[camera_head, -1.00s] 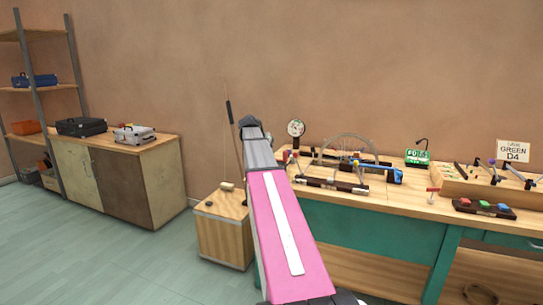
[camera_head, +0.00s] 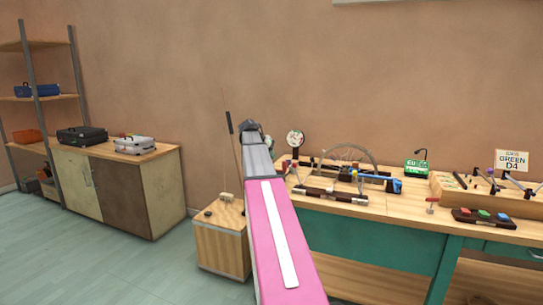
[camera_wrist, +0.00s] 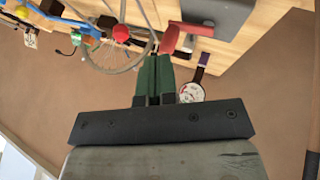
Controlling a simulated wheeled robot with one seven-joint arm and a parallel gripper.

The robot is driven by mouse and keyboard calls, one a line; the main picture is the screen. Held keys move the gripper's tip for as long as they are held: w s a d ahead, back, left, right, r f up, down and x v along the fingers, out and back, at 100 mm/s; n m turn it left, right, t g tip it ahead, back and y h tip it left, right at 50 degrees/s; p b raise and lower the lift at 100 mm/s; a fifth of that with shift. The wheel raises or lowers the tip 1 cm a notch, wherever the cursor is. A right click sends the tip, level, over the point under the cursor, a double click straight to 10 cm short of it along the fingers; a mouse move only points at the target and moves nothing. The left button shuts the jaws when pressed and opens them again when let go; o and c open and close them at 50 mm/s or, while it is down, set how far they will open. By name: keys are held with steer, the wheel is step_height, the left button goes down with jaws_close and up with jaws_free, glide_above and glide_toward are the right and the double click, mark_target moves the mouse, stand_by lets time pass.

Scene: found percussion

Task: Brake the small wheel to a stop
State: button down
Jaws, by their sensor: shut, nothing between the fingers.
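The small wheel (camera_head: 372,156), a thin spoked rim, stands on the wooden workbench, partly hidden behind a blue tool and other parts in the head view. In the wrist view, the wheel (camera_wrist: 112,70) is at upper left, its rim close to my fingers, with a red ball in front of it. My gripper (camera_wrist: 154,60) has two green fingers, shut with nothing between them. The fingertips appear beside the rim; I cannot tell whether they touch it. Whether the wheel is turning cannot be told.
A round dial (camera_head: 295,138) stands at the bench's left end and shows near my fingers in the wrist view (camera_wrist: 190,93). A green display (camera_head: 416,167) and a coloured button box (camera_head: 484,217) are farther right. A wooden crate (camera_head: 221,240) stands left of my arm.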

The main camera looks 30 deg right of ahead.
steer(key=d+f, duration=0.1)
steer(key=d, duration=0.1)
steer(key=s+d+f, duration=0.1)
steer(key=d+f, duration=0.3)
steer(key=shift+s, duration=0.25)
steer(key=shift+s+d+r, duration=0.15)
steer(key=shift+s+d, duration=0.3)
steer(key=shift+d, duration=0.25)
steer(key=shift+s, duration=0.1)
steer(key=s+d+r+m+t+y, duration=0.1)
steer(key=s+d+t+y, duration=0.3)
steer(key=s+d, duration=0.2)
steer(key=shift+s+r+m+t, duration=0.4)
steer(key=shift+s, duration=0.1)
